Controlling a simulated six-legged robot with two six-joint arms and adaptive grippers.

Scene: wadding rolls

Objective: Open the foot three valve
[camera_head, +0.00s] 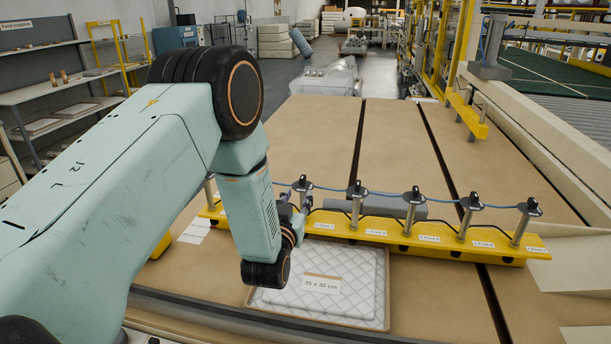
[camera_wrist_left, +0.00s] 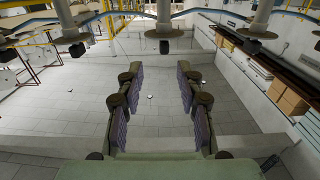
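A yellow bar (camera_head: 405,236) lies across the brown table and carries several upright metal posts with black valve tops. A blue hose runs along the tops. Labels sit below the posts, but their small print does not let me tell surely which is foot three. One black valve top (camera_head: 357,190) stands just right of my left gripper (camera_head: 297,212), another (camera_head: 415,196) farther right. My left arm hides the bar's left part. In the left wrist view my left gripper (camera_wrist_left: 157,92) is open, with nothing between its fingers; posts (camera_wrist_left: 164,15) show beyond at the top. My right gripper is out of view.
A white quilted pad (camera_head: 340,285) with a size label lies in front of the bar. A grey block (camera_head: 385,205) sits behind the posts. The brown table (camera_head: 300,130) is clear farther back. A yellow frame (camera_head: 455,100) stands at the right.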

